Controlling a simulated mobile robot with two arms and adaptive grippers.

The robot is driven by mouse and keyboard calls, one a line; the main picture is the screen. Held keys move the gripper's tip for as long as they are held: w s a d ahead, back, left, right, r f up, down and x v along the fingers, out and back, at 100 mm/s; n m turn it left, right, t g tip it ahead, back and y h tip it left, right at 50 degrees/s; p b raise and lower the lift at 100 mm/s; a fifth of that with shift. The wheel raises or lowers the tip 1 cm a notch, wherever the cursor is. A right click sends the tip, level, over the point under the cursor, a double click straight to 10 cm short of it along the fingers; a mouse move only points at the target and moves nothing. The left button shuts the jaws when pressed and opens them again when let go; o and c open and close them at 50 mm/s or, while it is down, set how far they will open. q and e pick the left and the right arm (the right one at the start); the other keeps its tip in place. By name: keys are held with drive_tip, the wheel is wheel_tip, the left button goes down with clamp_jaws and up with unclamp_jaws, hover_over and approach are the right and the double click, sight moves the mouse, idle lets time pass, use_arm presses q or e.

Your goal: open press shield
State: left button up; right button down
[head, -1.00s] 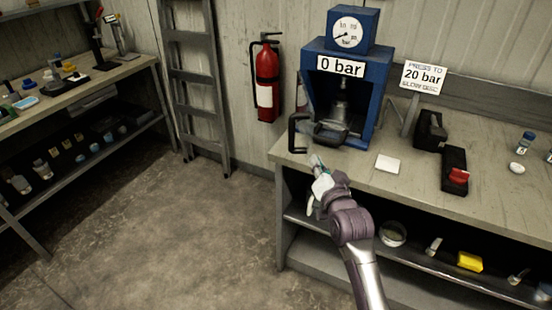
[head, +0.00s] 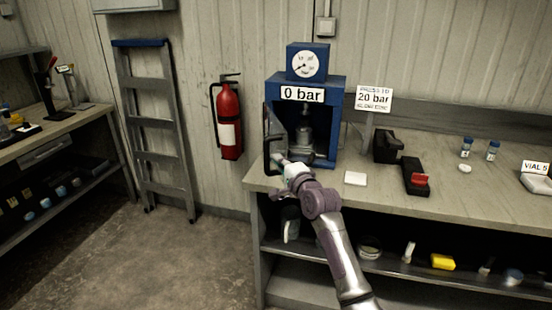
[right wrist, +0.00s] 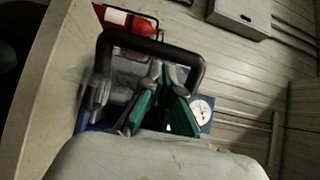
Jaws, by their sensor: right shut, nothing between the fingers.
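The blue press (head: 337,120) stands on the bench with a "0 bar" sign and a round gauge on top. Its shield (head: 273,122) shows as a narrow panel at the left side of the opening, angled outward, with the metal ram visible inside. The shield's black handle (head: 267,154) is at its lower left. My right gripper (head: 281,160) is shut and empty, close by the handle. In the right wrist view the handle (right wrist: 150,46) passes just beyond my teal-padded fingers (right wrist: 164,80); contact is unclear. My left gripper is out of view.
A white square (head: 355,178), a black holder with a red part (head: 417,180) and a "20 bar" sign (head: 374,99) are right of the press. The floor at left is clear.

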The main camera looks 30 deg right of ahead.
sight(265, 159)
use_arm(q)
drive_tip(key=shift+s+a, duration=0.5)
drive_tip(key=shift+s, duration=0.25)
use_arm(e)
drive_tip(key=shift+w+d, duration=0.15)
drive_tip(key=shift+w, duration=0.55)
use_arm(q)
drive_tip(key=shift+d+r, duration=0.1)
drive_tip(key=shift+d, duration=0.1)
use_arm(e)
drive_tip(key=shift+w+a+p, duration=0.25)
drive_tip(key=shift+a+p, duration=0.15)
drive_tip(key=shift+a, duration=0.15)
drive_tip(key=shift+w+a+r+p, duration=0.1)
drive_tip(key=shift+w+a+p, duration=0.2)
drive_tip(key=shift+a, duration=0.2)
drive_tip(key=shift+w+a+p, duration=0.2)
drive_tip(key=shift+w+a, duration=0.05)
drive_tip(key=shift+a, duration=0.25)
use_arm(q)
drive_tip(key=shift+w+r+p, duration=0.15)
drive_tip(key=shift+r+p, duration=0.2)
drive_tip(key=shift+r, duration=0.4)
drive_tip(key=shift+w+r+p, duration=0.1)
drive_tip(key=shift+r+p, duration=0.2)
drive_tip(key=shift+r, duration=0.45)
use_arm(e)
drive_tip(key=w+a, duration=0.7)
drive_tip(key=a, duration=0.1)
drive_tip(key=shift+w, duration=0.35)
